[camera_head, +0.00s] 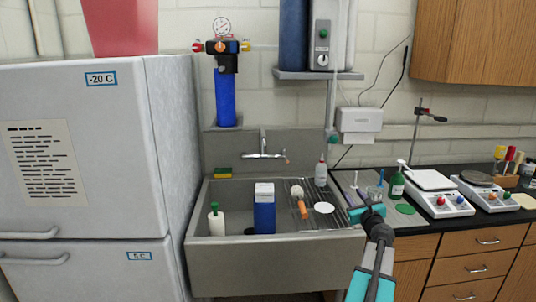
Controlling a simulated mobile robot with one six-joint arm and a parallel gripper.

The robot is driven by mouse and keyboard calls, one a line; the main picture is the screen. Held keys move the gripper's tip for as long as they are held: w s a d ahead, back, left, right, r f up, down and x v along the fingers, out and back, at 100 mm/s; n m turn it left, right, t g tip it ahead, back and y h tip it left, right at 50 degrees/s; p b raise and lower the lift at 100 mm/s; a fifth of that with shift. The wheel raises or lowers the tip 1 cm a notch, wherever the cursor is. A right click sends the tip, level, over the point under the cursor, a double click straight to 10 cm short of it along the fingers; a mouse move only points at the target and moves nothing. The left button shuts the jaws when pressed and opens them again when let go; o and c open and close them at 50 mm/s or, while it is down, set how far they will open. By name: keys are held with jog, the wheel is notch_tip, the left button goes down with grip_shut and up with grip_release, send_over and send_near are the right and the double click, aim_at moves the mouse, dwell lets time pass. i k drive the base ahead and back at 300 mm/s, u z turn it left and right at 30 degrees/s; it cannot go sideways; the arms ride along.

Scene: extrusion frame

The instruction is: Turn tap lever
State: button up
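The tap (263,153) is a chrome fixture on the wall behind the grey sink (226,254). Its spout stands upright and a crossbar runs level beneath. A small reddish tip (286,161) marks the bar's right end; I cannot tell which part is the lever.
In the sink stand a white bottle with a green cap (216,220) and a blue and white container (264,210). A drying rack (330,216) holds a brush (300,202) and a bottle (321,172). A blue filter (225,95) hangs above. Scales (436,192) stand on the right counter.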

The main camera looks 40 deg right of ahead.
aim_at(283, 150)
jog(key=i, duration=1.2)
jog(key=z, duration=0.05)
